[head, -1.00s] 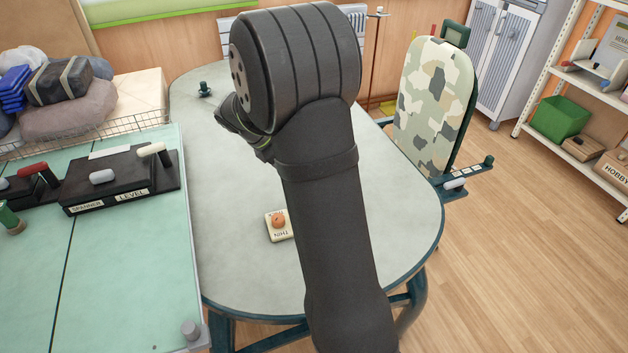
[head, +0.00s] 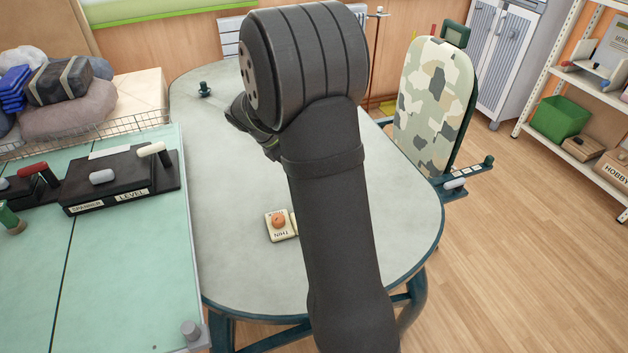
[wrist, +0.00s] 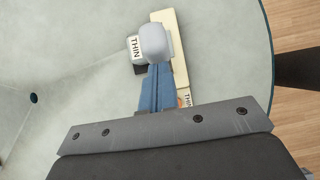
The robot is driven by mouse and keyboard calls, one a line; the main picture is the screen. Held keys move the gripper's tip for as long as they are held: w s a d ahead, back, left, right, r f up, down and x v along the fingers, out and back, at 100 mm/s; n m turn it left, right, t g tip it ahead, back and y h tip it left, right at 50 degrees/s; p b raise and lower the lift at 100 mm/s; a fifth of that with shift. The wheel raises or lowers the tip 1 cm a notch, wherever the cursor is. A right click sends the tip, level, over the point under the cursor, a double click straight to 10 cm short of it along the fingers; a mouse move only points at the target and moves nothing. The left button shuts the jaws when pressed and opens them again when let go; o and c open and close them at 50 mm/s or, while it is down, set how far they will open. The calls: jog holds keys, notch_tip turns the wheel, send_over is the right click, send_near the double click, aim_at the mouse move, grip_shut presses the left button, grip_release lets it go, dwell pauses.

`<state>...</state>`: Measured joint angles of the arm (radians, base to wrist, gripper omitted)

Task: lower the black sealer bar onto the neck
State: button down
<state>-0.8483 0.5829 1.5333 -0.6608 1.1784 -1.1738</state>
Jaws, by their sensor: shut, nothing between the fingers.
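My gripper shows in the wrist view as blue fingers (wrist: 157,88), shut together with nothing between them. Their tips are close to a rounded pale grey piece (wrist: 155,44), and I cannot tell whether they touch it. A small black part (wrist: 140,69) shows beneath the grey piece and a white THIN label; it may belong to the sealer bar. A cream base (wrist: 180,50) lies alongside on the table. In the head view my arm hides the gripper and most of the sealer. A cream block with an orange knob (head: 278,220) shows left of the arm. I cannot make out a neck.
The grey rounded table (head: 235,270) is mostly clear. A green-topped bench (head: 120,270) with black lever boxes (head: 105,180) stands at the left. A small dark green fitting (head: 204,89) sits at the table's back left. A camouflage-patterned padded board (head: 435,95) stands at the right.

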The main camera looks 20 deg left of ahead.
jog(key=shift+w+d+f, duration=0.15)
jog(key=shift+w+d, duration=1.4)
jog(key=shift+d, duration=0.1)
jog(key=shift+d, duration=0.1)
jog(key=w+d, duration=0.1)
jog(key=w+d+f, duration=0.1)
jog(key=w+d, duration=0.1)
jog(key=shift+w+d+f, duration=0.15)
jog(key=shift+f, duration=0.1)
dwell(0.6)
jog(key=shift+w+d+f, duration=0.1)
dwell(0.3)
jog(key=shift+w+d+f, duration=1.25)
jog(key=shift+w+d, duration=0.1)
jog(key=shift+d, duration=0.05)
jog(key=shift+w+f, duration=0.1)
